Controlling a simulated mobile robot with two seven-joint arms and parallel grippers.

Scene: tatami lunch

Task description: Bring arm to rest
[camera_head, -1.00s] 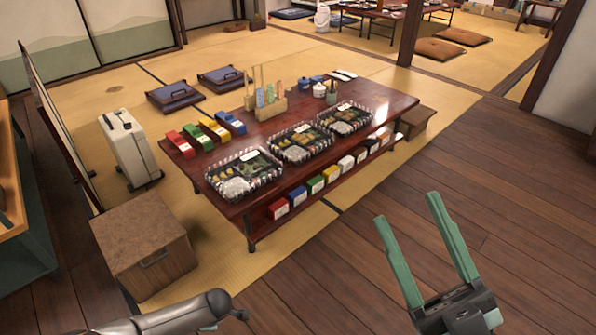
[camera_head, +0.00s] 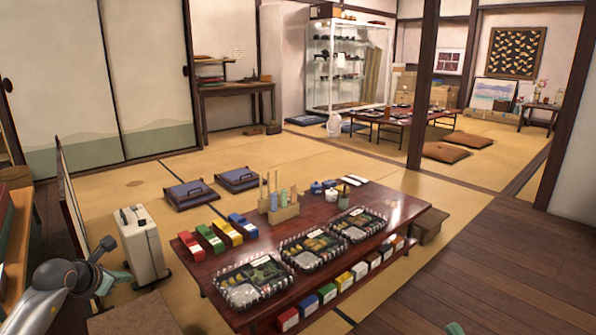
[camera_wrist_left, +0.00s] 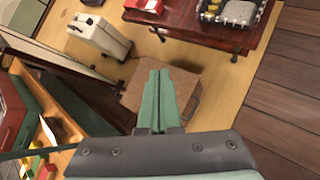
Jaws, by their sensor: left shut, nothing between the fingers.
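My left gripper (camera_head: 122,278) shows at the lower left of the head view, where its green fingers are small beside the grey wrist. In the left wrist view its two green fingers (camera_wrist_left: 158,76) lie together with nothing between them. It is to the left of the low lunch table, apart from it. Of my right gripper, only a green fingertip (camera_head: 455,328) shows at the bottom edge of the head view; the rest is out of frame.
The low wooden table (camera_head: 292,222) holds several lunch trays and coloured boxes. A white case (camera_head: 141,244) stands close to my left gripper. A brown box (camera_wrist_left: 137,88) is beyond the fingers in the wrist view. Wooden floor (camera_head: 480,265) at the right is clear.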

